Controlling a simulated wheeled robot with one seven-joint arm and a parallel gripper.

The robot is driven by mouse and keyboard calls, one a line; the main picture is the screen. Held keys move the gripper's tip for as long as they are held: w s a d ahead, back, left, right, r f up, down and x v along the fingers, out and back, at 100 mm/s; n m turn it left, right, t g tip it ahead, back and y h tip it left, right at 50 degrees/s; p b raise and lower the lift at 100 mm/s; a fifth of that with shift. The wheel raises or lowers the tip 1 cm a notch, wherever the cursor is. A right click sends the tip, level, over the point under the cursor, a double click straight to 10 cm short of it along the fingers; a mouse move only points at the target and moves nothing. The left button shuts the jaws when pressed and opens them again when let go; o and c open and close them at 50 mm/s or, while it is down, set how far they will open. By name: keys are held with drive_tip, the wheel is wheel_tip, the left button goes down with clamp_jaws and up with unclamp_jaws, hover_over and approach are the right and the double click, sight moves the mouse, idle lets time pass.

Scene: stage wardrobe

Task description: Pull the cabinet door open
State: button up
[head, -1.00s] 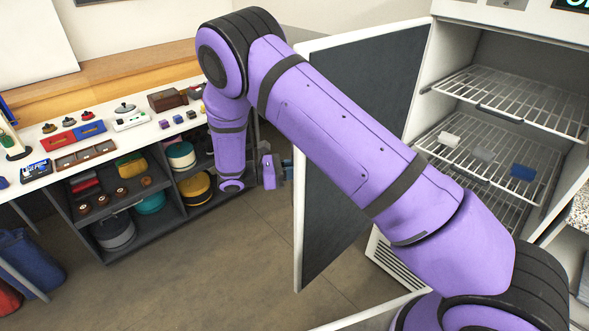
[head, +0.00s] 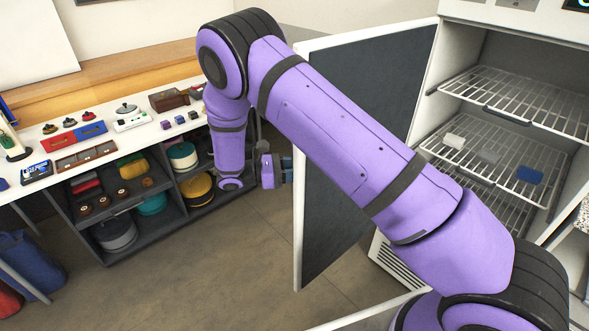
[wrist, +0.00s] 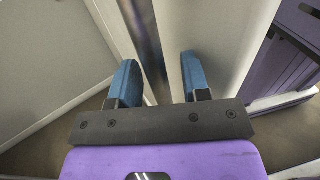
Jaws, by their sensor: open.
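The cabinet door (head: 365,130), white-edged with a dark inner panel, stands wide open in the head view. The white cabinet (head: 458,75) behind it shows its wire shelves. My gripper (head: 287,170) is at the outer side of the door's free edge, partly hidden by the door. In the wrist view its two blue fingers (wrist: 160,62) are apart, with a grey metal bar (wrist: 146,40), seemingly the door handle, running between them nearer the left finger. I cannot tell whether a finger touches it.
A white table (head: 110,135) with small items stands at the left, with a dark shelf unit (head: 120,205) of hats below. Small blocks, one blue (head: 529,175), lie on the cabinet's wire shelf. The brown floor (head: 215,270) between table and door is clear.

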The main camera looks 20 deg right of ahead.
drive_tip(key=w+a, duration=0.2)
drive_tip(key=a, duration=0.8)
drive_tip(key=shift+a, duration=0.3)
